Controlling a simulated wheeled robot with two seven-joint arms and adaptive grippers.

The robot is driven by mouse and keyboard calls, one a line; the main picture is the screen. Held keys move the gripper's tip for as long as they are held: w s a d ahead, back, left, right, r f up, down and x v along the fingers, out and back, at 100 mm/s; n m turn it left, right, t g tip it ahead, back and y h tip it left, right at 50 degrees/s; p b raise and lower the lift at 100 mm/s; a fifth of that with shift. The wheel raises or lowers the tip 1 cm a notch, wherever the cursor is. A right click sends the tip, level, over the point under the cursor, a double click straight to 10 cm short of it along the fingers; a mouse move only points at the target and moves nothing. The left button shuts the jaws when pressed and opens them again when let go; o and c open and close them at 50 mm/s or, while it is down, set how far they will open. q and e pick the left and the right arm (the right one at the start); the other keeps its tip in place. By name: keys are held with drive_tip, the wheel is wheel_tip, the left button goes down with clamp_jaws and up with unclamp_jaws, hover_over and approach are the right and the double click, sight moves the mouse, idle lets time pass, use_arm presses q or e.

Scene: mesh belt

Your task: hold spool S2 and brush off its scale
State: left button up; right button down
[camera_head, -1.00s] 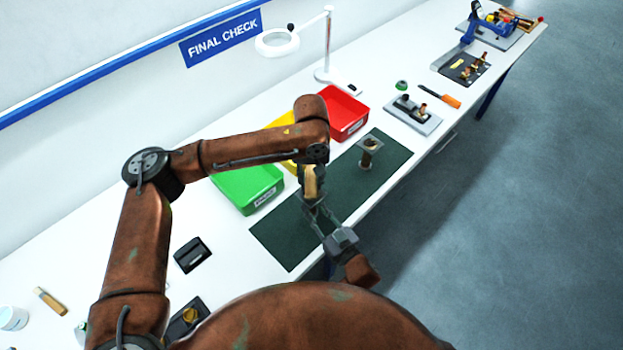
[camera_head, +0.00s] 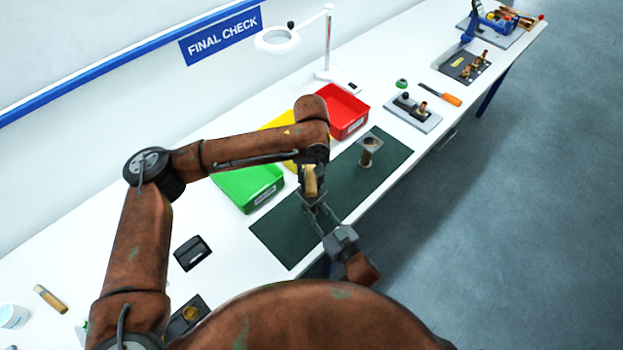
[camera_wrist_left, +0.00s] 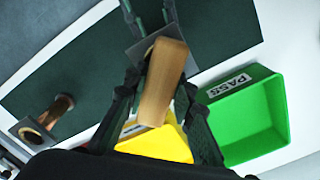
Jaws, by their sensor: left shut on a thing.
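My left gripper (camera_wrist_left: 155,112) is shut on a tan, wood-like piece (camera_wrist_left: 165,82), perhaps a brush handle. The piece also shows below the left wrist in the head view (camera_head: 311,183). Behind it in the wrist view is a grey square plate (camera_wrist_left: 135,50), probably a flange of a spool, partly hidden by the tan piece. My right gripper (camera_head: 317,207) reaches up from below; its fingers lie at the plate's edge, but their grip is unclear. Another spool (camera_head: 369,152), copper with grey square flanges, stands on the dark green mat (camera_head: 285,235). No S2 marking is legible.
Green (camera_head: 240,190), yellow (camera_head: 275,135) and red (camera_head: 345,115) bins line the mat's far side. A magnifier lamp (camera_head: 325,45) stands behind. A grey fixture (camera_head: 415,115) and orange-handled tool (camera_head: 446,99) lie right. A wooden-handled item (camera_head: 50,299) lies lower left.

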sight(311, 189)
use_arm(q)
drive_tip(key=shift+s+f, duration=0.1)
drive_tip(key=shift+s+f, duration=0.1)
drive_tip(key=shift+s, duration=1.6)
drive_tip(key=shift+w, duration=1.8)
drive_tip(key=shift+s, duration=1.75)
drive_tip(key=shift+w, duration=1.75)
drive_tip(key=shift+s, duration=1.8)
drive_tip(key=shift+w, duration=1.8)
drive_tip(key=shift+s, duration=1.75)
drive_tip(key=shift+w, duration=0.75)
